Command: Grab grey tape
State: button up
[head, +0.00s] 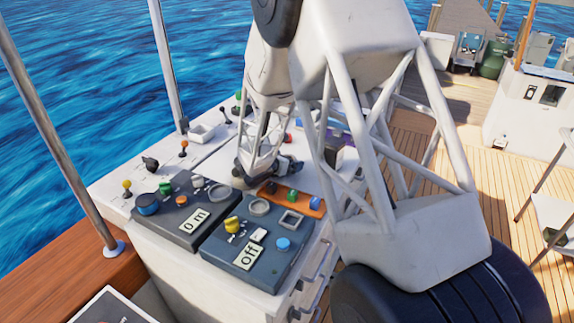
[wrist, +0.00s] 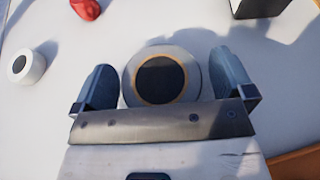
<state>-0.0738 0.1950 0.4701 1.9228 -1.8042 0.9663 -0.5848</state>
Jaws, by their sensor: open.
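The grey tape (wrist: 190,73) is a round roll with a dark centre edged by a thin orange-brown ring. It lies flat on the white surface in the wrist view. My gripper (wrist: 161,68) is open, with one dark blue-grey finger on each side of the tape. The left finger looks very near the roll; I cannot tell whether either finger touches it. In the head view my gripper (head: 268,168) is low over the white console top, and the tape cannot be made out there.
A smaller white roll (wrist: 30,67) lies to the left, a red object (wrist: 86,8) and a black box (wrist: 258,7) farther off. In the head view, dark panels (head: 262,238) with knobs and an orange plate (head: 270,189) sit in front of my gripper on the console (head: 120,187).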

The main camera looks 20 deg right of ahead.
jog(key=shift+c, duration=0.5)
jog(key=c, duration=0.9)
jog(key=shift+r, duration=0.15)
jog(key=shift+r, duration=4.85)
